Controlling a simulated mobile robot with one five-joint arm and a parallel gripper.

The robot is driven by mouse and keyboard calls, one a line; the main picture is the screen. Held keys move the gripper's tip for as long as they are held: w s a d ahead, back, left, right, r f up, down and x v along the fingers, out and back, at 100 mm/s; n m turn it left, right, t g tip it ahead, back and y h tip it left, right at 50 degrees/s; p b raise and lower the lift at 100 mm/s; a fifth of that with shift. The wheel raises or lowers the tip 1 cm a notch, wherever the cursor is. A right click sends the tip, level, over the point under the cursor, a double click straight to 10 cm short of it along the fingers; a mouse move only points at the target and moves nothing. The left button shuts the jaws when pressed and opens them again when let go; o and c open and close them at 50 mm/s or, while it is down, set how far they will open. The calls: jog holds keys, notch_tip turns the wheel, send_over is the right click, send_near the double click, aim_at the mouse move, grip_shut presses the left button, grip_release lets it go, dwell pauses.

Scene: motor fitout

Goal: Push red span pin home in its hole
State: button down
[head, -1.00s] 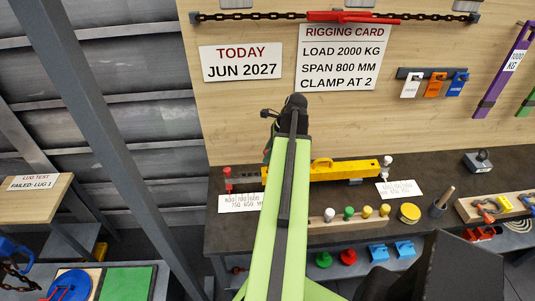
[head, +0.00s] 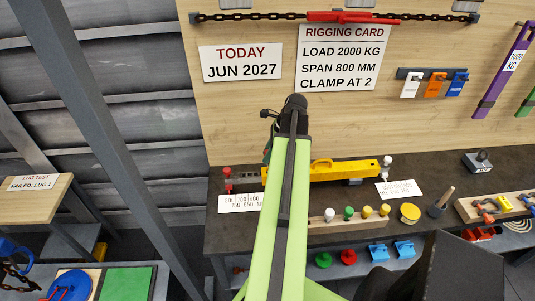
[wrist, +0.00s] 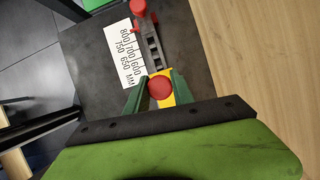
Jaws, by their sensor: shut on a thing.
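My gripper (wrist: 159,92) is shut on the red span pin (wrist: 160,87), with its green fingers on either side of the round red head. The pin is over the near end of the yellow beam (wrist: 168,100), where the grey holed bar (wrist: 151,48) comes out of it. The pin's shank and hole are hidden under the head, so I cannot tell how deep it sits. In the head view, my arm hides the pin and most of the gripper; the yellow beam (head: 340,172) and grey bar (head: 243,175) show on either side.
A red-topped post (head: 227,173) stands at the bar's outer end. A span scale card (wrist: 126,53) lies beside the bar. A white-topped pin (head: 387,160) is at the beam's right end. A rack of coloured pegs (head: 343,222) stands in front.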

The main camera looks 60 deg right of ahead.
jog(key=shift+f+b, duration=2.7)
jog(key=c, duration=1)
grip_release()
jog(key=p+v, duration=1.6)
jog(key=v, duration=0.1)
jog(key=shift+r, duration=0.3)
